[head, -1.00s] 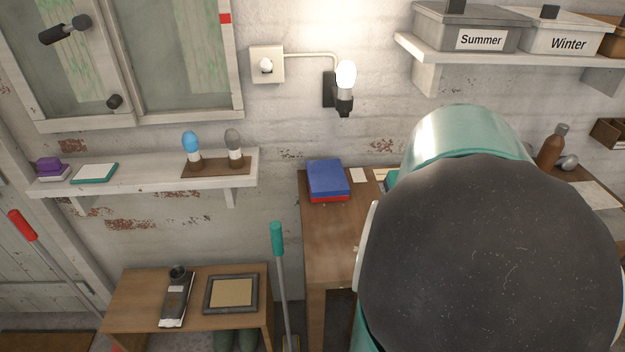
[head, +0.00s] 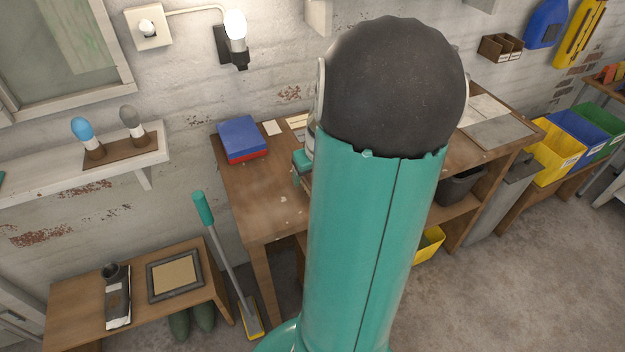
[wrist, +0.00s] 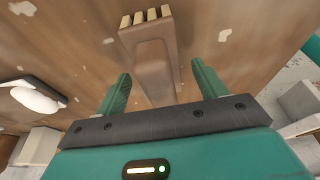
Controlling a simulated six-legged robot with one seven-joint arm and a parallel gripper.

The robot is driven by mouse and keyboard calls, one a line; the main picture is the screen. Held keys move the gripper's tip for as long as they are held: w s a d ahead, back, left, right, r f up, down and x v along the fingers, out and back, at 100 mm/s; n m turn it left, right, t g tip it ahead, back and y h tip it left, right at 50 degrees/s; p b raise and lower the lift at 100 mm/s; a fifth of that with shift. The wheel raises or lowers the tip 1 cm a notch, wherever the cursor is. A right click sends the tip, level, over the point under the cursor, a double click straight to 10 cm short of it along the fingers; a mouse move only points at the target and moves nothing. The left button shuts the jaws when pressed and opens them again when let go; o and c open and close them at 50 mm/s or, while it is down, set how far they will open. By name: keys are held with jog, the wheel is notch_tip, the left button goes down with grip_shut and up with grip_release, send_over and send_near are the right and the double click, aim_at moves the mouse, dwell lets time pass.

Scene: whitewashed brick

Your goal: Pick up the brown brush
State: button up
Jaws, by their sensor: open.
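The brown brush (wrist: 153,55) shows in the wrist view, over the brown wooden tabletop (wrist: 85,50), with cream bristle tufts at its far end. My gripper (wrist: 161,76) is open, with one teal finger on each side of the brush's handle. Gaps show between the fingers and the handle, and I see no contact. The near end of the handle is hidden behind my gripper's body. In the head view my arm covers the brush and most of the workbench (head: 262,200) middle.
A blue-and-red box (head: 242,138) lies at the workbench's left back. A teal-handled tool (head: 204,209) leans by its left side, near a low bench (head: 205,302) with a dark frame. In the wrist view, a white rounded object (wrist: 35,99) lies at left.

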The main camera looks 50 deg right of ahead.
jog(key=shift+x, duration=0.9)
jog(key=shift+c, duration=0.4)
jog(key=c, duration=1.1)
jog(key=shift+o, duration=0.2)
jog(key=shift+r, duration=0.15)
